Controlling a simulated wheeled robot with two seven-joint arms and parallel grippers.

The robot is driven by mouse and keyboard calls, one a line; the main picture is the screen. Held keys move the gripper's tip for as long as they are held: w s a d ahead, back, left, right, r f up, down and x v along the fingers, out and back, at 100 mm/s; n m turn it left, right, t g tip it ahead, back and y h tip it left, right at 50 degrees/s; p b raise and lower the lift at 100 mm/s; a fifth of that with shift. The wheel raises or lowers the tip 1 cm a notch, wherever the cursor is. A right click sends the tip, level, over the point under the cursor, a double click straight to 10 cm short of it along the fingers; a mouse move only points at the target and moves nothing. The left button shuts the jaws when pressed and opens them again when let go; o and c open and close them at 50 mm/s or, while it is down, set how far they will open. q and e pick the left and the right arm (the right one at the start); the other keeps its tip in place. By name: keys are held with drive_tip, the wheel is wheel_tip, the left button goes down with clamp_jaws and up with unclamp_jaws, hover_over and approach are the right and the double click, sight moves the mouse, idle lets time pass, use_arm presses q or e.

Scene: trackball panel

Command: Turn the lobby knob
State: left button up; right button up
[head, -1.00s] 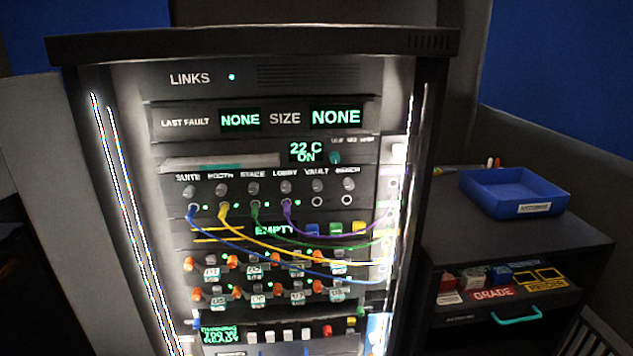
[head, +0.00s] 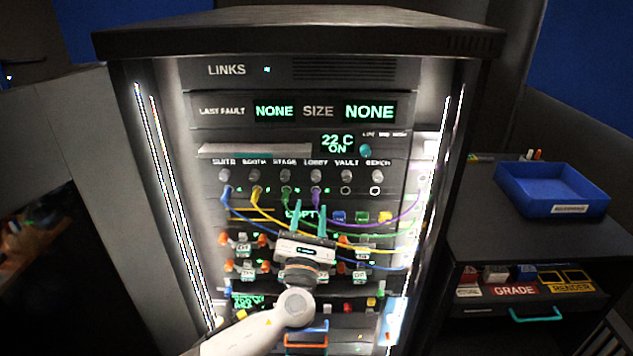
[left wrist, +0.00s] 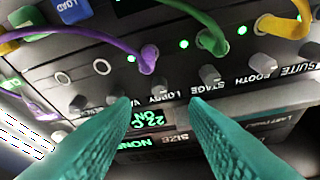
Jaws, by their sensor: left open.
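The lobby knob (head: 316,175) is a small grey knob in the row of knobs on the dark rack, under the LOBBY label and above the purple cable's plug. It also shows in the left wrist view (left wrist: 158,86), where the panel appears upside down. My left gripper (head: 309,210) is in front of the rack, its teal fingers pointing up, just below the knob row in the head view. In the left wrist view its fingers (left wrist: 158,102) are open and empty, with the lobby knob between and beyond the tips. My right gripper is in neither view.
Purple (head: 385,221), green, yellow and blue cables droop across the rack below the knobs. Stage (head: 286,175) and vault (head: 346,176) knobs flank the lobby knob closely. A blue tray (head: 552,190) stands on the side cabinet at right.

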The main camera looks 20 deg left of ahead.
sight(315, 181)
use_arm(q)
drive_tip(key=p+x, duration=0.1)
drive_tip(key=x, duration=0.6)
drive_tip(key=shift+w, duration=0.3)
drive_tip(key=shift+c, duration=0.5)
clamp_jaws()
